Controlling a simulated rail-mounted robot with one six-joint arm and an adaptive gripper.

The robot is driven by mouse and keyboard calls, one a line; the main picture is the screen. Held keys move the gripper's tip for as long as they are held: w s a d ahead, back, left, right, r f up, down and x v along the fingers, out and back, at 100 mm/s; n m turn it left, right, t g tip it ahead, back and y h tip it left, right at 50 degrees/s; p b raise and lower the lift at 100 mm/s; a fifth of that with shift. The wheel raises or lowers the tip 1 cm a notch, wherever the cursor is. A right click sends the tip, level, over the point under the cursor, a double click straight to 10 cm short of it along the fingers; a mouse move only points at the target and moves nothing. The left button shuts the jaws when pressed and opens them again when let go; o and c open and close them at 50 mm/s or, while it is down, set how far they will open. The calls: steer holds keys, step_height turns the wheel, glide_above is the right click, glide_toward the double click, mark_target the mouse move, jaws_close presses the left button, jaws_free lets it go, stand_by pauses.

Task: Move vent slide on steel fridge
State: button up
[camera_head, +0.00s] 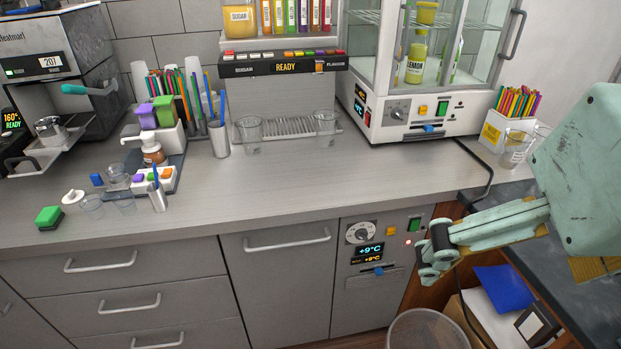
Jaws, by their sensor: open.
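The steel fridge (281,285) is built in under the counter, with a grey door and a control panel on its right. The vent slide (378,270) is a small blue tab in a slot low on that panel, below the display (370,253) reading +9°C. The tab sits near the middle of its slot. My gripper (430,258) is open and empty, to the right of the panel. It points left and is apart from the slide. Its fingers partly overlap each other in this view.
A dial (360,233), a yellow button (391,231) and a green switch (413,225) sit above the slide. A white glass-door fridge (437,104) on the counter has its own blue slide (430,127). A bin (427,330) stands below my gripper.

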steer(key=shift+f+b, duration=1.3)
steer(key=shift+f, duration=0.25)
steer(key=shift+r, duration=0.2)
